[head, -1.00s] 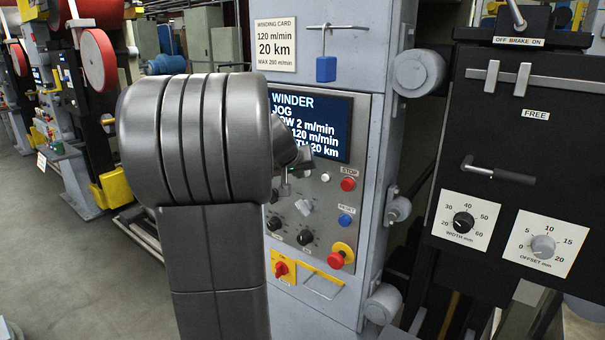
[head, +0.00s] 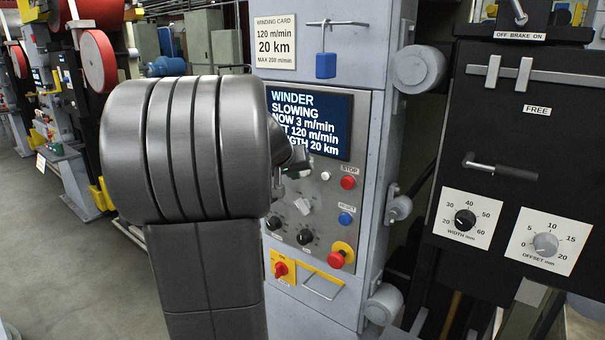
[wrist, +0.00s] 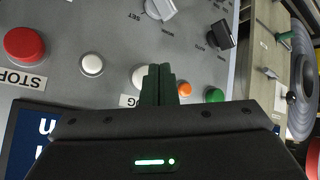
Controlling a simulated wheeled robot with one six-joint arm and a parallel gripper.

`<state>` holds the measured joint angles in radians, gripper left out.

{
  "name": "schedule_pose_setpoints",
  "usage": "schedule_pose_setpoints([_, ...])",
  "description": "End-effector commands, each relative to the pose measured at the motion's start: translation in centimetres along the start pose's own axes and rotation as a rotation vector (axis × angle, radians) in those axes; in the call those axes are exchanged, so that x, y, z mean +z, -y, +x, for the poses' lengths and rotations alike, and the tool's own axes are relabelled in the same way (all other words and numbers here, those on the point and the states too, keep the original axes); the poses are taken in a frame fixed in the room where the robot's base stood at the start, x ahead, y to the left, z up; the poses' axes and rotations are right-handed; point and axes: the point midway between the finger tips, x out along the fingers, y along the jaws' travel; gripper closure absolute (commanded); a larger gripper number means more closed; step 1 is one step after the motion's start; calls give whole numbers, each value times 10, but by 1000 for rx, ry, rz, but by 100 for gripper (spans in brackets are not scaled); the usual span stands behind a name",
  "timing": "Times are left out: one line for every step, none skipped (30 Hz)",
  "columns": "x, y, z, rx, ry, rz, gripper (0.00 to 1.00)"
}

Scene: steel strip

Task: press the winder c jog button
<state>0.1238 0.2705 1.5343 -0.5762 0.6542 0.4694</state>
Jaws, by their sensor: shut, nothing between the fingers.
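The winder control panel (head: 345,230) stands in the middle of the head view. Its screen (head: 308,122) reads WINDER, SLOWING, NOW 3 m/min. In the wrist view my gripper (wrist: 158,85) is shut and empty, its fingertips over the button row. A pale round button (wrist: 140,76) is right beside the fingertips and partly hidden by them. Its label (wrist: 128,101) is partly covered, so I cannot read which button is jog. An orange button (wrist: 183,89) and a green button (wrist: 214,95) are to the right. I cannot tell whether the fingertips touch the panel. My arm hides the panel's left part in the head view.
A red STOP button (wrist: 25,44) and a white button (wrist: 91,64) sit left of the fingers in the wrist view. Knobs, a blue reset button (head: 345,219) and a red emergency knob (head: 336,258) are lower on the panel. A black cabinet (head: 520,130) stands at right.

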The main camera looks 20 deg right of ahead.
Motion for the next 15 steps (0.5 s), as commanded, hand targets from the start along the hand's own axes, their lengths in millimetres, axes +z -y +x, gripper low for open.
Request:
schedule_pose_setpoints([0, 0, 0, 0, 0, 0, 100])
schedule_pose_setpoints([0, 0, 0, 0, 0, 0, 100])
schedule_pose_setpoints([1, 1, -1, 0, 0, 0, 100])
schedule_pose_setpoints([2, 2, -2, -1, -1, 0, 100])
schedule_pose_setpoints([4, 4, -3, -1, -1, -1, 100])
schedule_pose_setpoints([6, 6, -5, -1, -1, -1, 100])
schedule_pose_setpoints([8, 7, -6, -1, -1, -1, 100])
schedule_pose_setpoints([9, 9, -8, -1, -2, -1, 100])
schedule_pose_setpoints([11, 11, -12, -1, -2, -1, 100])
schedule_pose_setpoints([13, 12, -14, -1, -2, -2, 100])
schedule_pose_setpoints([15, 14, -16, -1, -1, -2, 100])
schedule_pose_setpoints([17, 16, -18, -1, -1, -2, 100])
schedule_pose_setpoints([18, 18, -21, -1, -2, -2, 100])
schedule_pose_setpoints([19, 19, -23, -1, -2, -1, 100])
schedule_pose_setpoints([21, 21, -25, -1, -1, -2, 100])
